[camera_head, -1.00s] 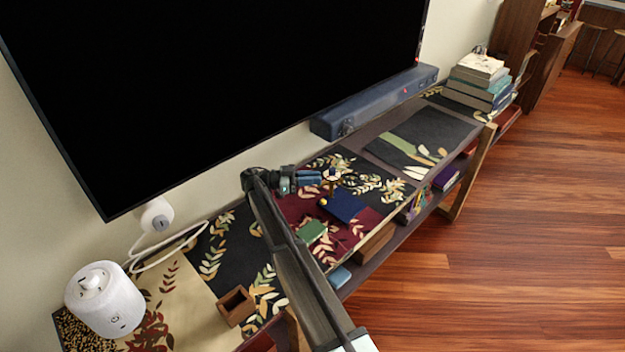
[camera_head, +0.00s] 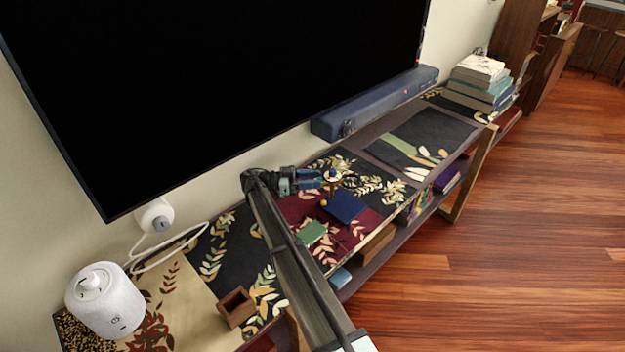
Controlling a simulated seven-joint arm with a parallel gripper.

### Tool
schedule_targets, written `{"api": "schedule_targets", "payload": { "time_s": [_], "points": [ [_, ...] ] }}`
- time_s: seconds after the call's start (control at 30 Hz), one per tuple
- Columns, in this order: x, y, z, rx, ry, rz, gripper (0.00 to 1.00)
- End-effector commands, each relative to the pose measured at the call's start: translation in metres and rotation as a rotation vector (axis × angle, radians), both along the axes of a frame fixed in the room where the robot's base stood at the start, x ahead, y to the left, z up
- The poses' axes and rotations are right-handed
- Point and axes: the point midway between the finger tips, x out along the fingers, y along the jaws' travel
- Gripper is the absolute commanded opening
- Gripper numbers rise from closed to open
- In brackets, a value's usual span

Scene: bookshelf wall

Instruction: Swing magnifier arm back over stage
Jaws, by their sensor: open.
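A small stand with a dark blue slab (camera_head: 346,206) sits on the maroon leaf-patterned part of the shelf top. Beside the slab, a short post carries a small round pale-rimmed head (camera_head: 332,175), which I take to be the magnifier. A green square (camera_head: 312,232) lies to the left of and nearer than the slab. My gripper (camera_head: 320,180) comes in from the left, open, with its fingertips close to the left of the round head. I cannot tell whether they touch it.
A large black screen (camera_head: 220,80) hangs above the shelf, with a dark blue soundbar (camera_head: 375,103) below it. A white speaker (camera_head: 105,300) and an open wooden box (camera_head: 237,307) stand at the left. Books (camera_head: 478,82) are stacked at the far right.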

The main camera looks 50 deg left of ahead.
Motion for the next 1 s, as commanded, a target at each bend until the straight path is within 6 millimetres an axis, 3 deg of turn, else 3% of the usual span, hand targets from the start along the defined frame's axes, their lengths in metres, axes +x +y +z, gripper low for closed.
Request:
{"api": "schedule_targets", "payload": {
  "time_s": [0.6, 0.87, 1.0],
  "points": [
    [-0.053, 0.046, 0.0, 0.001, 0.001, 0.001, 0.42],
    [-0.055, 0.047, 0.0, 0.0, 0.0, 0.0, 0.42],
    [-0.055, 0.045, 0.001, 0.003, 0.01, 0.002, 0.3]
  ]
}}
